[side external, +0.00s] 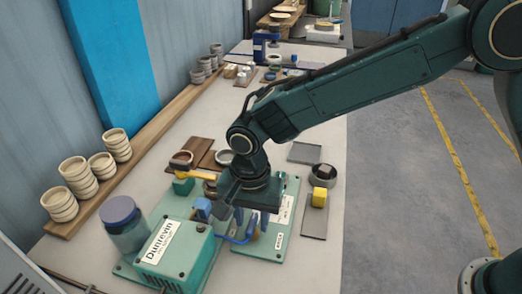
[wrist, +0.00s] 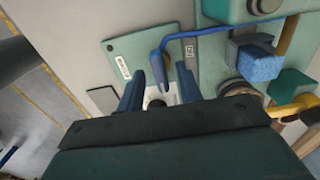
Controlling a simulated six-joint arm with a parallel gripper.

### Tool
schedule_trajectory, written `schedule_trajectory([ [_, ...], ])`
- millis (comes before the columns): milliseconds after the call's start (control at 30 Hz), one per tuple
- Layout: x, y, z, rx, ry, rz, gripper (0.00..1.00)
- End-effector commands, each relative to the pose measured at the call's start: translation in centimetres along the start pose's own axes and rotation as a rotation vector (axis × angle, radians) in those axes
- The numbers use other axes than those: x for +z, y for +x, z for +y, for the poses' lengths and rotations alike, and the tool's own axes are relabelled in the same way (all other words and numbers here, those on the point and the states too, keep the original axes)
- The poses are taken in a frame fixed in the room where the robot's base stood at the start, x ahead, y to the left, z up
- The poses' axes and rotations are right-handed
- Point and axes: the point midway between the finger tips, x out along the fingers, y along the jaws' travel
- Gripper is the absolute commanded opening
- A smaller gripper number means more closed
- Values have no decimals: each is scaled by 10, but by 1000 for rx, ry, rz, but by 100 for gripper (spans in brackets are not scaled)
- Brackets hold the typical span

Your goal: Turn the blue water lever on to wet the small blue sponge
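A bent blue rod, apparently the water lever (wrist: 215,35), runs across the green machine in the wrist view and ends in a downturned tip. It also shows below my gripper in the side view (side external: 238,241). My gripper (wrist: 160,82) is open and empty, with its two blue fingers apart and pointing down over the machine. The lever's tip appears between the fingertips in the wrist view; I cannot tell whether they touch it. The small blue sponge (wrist: 258,64) sits on the machine to the right, beside a brass pipe (wrist: 288,35). It also shows left of my gripper (side external: 203,205).
A green Dunrevin box (side external: 175,254) and a lidded jar (side external: 122,222) stand left of my gripper. A yellow sponge (side external: 319,197) lies on a grey tray (side external: 314,223) to the right. Stacked cups (side external: 77,175) line the wall shelf. The front right bench is clear.

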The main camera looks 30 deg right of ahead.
Motion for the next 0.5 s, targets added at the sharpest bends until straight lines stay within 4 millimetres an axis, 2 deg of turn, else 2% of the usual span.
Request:
schedule_trajectory([
  [33,0,0,0,0,0,0,35],
  [200,0,0,0,0,0,0,2],
  [500,0,0,0,1,-9,0,0],
])
